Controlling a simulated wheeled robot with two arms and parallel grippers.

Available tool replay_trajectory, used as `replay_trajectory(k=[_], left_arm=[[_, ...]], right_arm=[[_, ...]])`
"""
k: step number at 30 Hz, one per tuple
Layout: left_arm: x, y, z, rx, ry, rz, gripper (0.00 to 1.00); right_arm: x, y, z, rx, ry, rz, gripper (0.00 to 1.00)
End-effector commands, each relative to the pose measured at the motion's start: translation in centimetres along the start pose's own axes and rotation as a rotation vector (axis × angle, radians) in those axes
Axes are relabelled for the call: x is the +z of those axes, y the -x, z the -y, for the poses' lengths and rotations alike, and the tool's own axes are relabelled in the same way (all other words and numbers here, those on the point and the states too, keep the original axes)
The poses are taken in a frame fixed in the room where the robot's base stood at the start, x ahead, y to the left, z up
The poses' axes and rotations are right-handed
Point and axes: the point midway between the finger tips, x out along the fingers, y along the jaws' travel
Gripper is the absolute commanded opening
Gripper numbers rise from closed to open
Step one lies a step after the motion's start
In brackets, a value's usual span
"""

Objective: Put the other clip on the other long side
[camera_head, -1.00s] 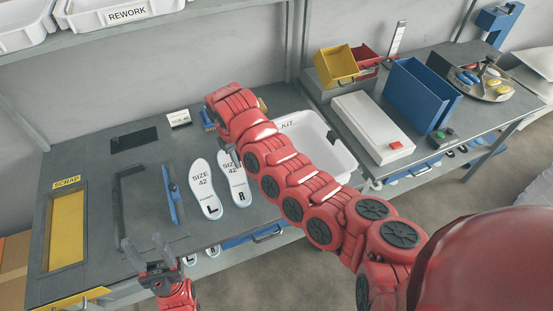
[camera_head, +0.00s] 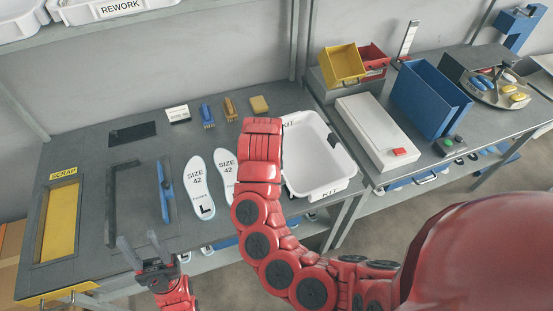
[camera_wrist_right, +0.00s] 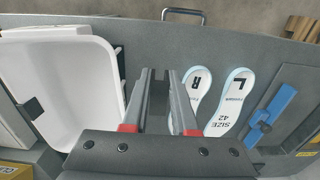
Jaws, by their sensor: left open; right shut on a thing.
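The white kit tote (camera_head: 318,187) stands at the right of the bench; it also shows at left in the right wrist view (camera_wrist_right: 108,75). A small dark clip (camera_head: 332,140) sits on its right long rim in the head view. My right gripper (camera_wrist_right: 160,100) is shut on a dark thing (camera_wrist_right: 158,98), seemingly the other clip, between the tote and the insoles in the wrist view. My right arm hides this gripper and part of the tote's left long side in the head view. My left gripper (camera_head: 146,254) is open and empty near the bench's front edge.
Two size 42 insoles, left (camera_head: 199,187) and right (camera_head: 225,168), lie beside the tote. A blue-handled tool (camera_head: 164,191) lies left of them. Brushes (camera_head: 207,113) and a yellow block (camera_head: 259,104) are behind. A white box (camera_head: 375,130) stands on the right-hand table.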

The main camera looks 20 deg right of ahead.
Motion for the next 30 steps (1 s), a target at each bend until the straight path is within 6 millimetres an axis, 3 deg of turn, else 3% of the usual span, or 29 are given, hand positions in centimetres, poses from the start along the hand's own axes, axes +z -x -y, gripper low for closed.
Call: replay_trajectory(k=[6, 15, 30], left_arm=[[-0.1, -0.6, 0.0, 0.000, 0.000, 0.000, 0.50], [-0.1, -0.4, 0.0, 0.000, 0.000, 0.000, 0.50], [0.2, 1.3, -0.1, 0.000, 0.000, 0.000, 0.50]], right_arm=[[-3.0, -0.2, -2.3, 0.004, 0.000, 0.005, 0.00], [-6.6, -0.5, -3.9, 0.008, 0.010, -0.011, 0.00], [-9.8, -1.2, -6.4, 0.008, 0.002, 0.001, 0.00]])
